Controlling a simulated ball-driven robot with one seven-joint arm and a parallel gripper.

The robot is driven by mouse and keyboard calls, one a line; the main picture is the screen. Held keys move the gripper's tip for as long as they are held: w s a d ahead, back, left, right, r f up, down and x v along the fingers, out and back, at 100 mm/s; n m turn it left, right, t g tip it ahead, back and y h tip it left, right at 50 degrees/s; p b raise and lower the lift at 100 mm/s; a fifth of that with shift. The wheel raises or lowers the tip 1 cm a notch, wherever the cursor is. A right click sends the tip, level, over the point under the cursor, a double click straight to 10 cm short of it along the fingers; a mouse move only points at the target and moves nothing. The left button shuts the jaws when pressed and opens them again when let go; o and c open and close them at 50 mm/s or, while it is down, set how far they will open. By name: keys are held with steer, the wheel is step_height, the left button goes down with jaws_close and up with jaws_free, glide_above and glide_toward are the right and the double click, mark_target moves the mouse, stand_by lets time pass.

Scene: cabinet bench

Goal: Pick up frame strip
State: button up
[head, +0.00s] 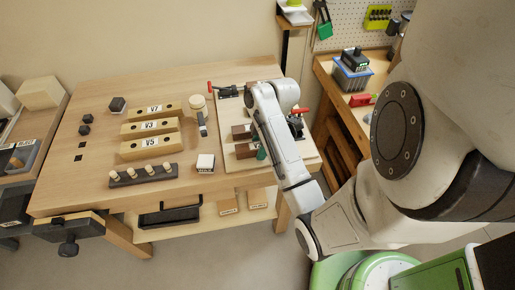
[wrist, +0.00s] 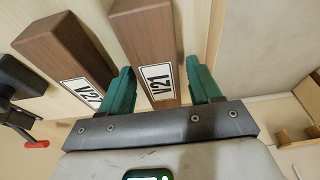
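Two dark brown wooden strips lie side by side on a pale board. One, labelled V21 (wrist: 148,38), runs between the fingers of my gripper (wrist: 162,88) in the wrist view. The other brown strip (wrist: 62,48), its label partly hidden, lies left of the left finger. My gripper's green fingers are apart, with a visible gap between the V21 strip and the right finger; I cannot tell whether the left finger touches it. In the head view the brown strips (head: 243,151) show at the left of my arm, which hides part of them and most of my gripper (head: 261,153).
Pale blocks labelled V7 (head: 152,111), V3 (head: 150,129) and V5 (head: 150,147) lie left on the bench. A dark peg rack (head: 143,175), a mallet (head: 200,112) and a small white-topped block (head: 205,163) are near. Clamps (head: 229,91) stand on the board.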

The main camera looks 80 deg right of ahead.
steer(key=c, duration=0.9)
steer(key=shift+r, duration=0.1)
